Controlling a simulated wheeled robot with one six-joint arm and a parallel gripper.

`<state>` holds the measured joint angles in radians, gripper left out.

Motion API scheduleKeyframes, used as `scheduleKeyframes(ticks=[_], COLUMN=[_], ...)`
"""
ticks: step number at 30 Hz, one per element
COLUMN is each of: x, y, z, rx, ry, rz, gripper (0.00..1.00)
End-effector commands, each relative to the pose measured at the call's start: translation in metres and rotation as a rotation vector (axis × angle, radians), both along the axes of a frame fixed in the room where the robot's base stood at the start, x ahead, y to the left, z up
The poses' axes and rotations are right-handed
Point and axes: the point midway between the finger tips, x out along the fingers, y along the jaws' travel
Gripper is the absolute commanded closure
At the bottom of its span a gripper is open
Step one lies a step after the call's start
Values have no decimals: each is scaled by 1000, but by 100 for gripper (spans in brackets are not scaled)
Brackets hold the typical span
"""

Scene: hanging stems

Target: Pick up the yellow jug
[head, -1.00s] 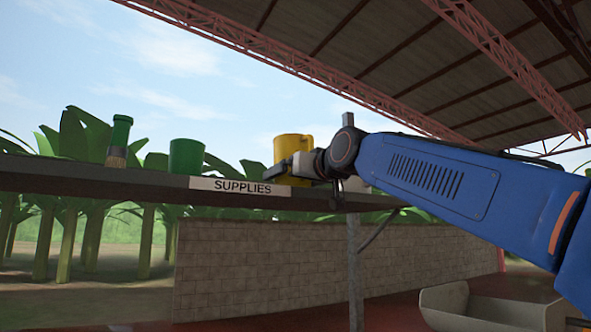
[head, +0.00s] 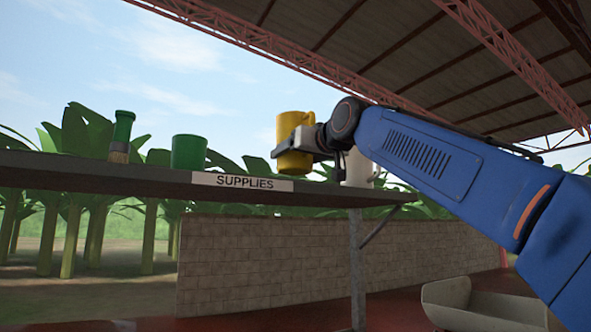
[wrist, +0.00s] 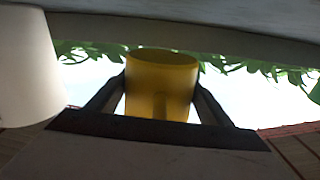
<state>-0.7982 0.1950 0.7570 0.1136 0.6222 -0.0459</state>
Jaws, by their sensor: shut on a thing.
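The yellow jug (head: 294,131) is upright in the head view, above the right part of the supplies shelf (head: 130,173). My gripper (head: 291,148) is shut around its body from the right side. In the wrist view the jug (wrist: 160,80) sits between the two fingers of my gripper (wrist: 160,100), one on each side. A gap seems to show between the jug's bottom and the shelf. Part of the jug is hidden by my gripper.
A white jug (head: 357,168) stands on the shelf just right of my gripper; it also shows close in the wrist view (wrist: 28,65). A green mug (head: 188,152) and a green-handled brush (head: 120,137) stand further left. A grey trough (head: 485,303) is below right.

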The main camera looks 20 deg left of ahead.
Motion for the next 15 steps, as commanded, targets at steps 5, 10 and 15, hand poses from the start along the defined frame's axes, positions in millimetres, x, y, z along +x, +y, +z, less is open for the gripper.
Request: scheduleKeyframes(ticks=[5, 10, 15], x=[1, 2, 1], y=[1, 2, 2], z=[24, 38, 46], rx=[2, 2, 1], ry=[-2, -3, -2], rz=[0, 0, 1], gripper=[52, 52, 52])
